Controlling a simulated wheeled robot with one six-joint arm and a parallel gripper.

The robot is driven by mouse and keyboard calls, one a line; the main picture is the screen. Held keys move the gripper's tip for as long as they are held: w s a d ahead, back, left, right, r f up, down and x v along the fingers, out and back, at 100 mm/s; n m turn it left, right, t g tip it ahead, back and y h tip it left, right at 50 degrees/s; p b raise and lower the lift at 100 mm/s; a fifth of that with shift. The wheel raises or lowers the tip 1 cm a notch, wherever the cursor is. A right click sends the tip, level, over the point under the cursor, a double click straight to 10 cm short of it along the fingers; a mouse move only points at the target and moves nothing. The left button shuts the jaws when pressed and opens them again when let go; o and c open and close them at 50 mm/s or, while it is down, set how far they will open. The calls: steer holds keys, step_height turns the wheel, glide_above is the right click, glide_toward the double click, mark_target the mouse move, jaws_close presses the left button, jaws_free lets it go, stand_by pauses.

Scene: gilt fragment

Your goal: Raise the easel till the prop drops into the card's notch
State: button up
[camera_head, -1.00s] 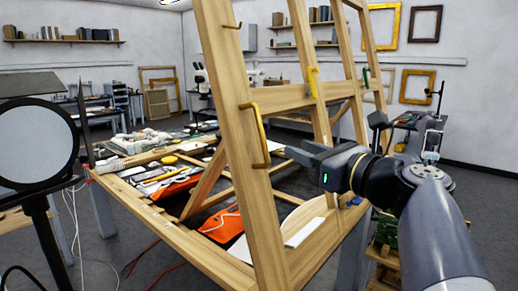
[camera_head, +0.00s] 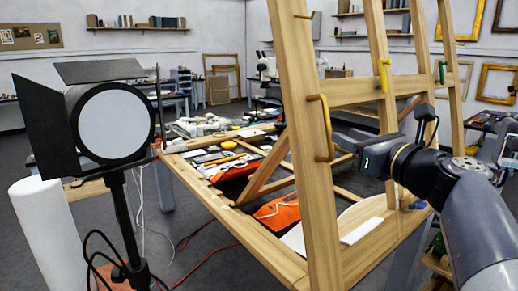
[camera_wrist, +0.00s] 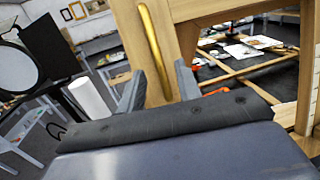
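The wooden easel frame (camera_head: 308,165) leans over a long low wooden frame in the head view. A curved brass handle (camera_head: 328,128) is fixed to its near post; it also shows large in the wrist view (camera_wrist: 153,45). My gripper (camera_wrist: 161,75) is open, its two dark fingers apart, with the handle's line between them as seen from the wrist. I cannot make out the prop or the card's notch.
A black studio lamp (camera_head: 115,122) on a stand and a white roll (camera_head: 48,225) stand at the left. Red cables cross the floor.

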mark_target(330, 131)
steer(key=p+x, duration=0.1)
steer(key=x, duration=0.4)
steer(key=shift+w+a+r, duration=0.2)
steer(key=shift+w, duration=0.05)
steer(key=shift+w+a+f+p, duration=0.25)
steer(key=shift+w+a+p, duration=0.1)
steer(key=shift+w+p, duration=0.1)
steer(key=shift+s+d, duration=0.1)
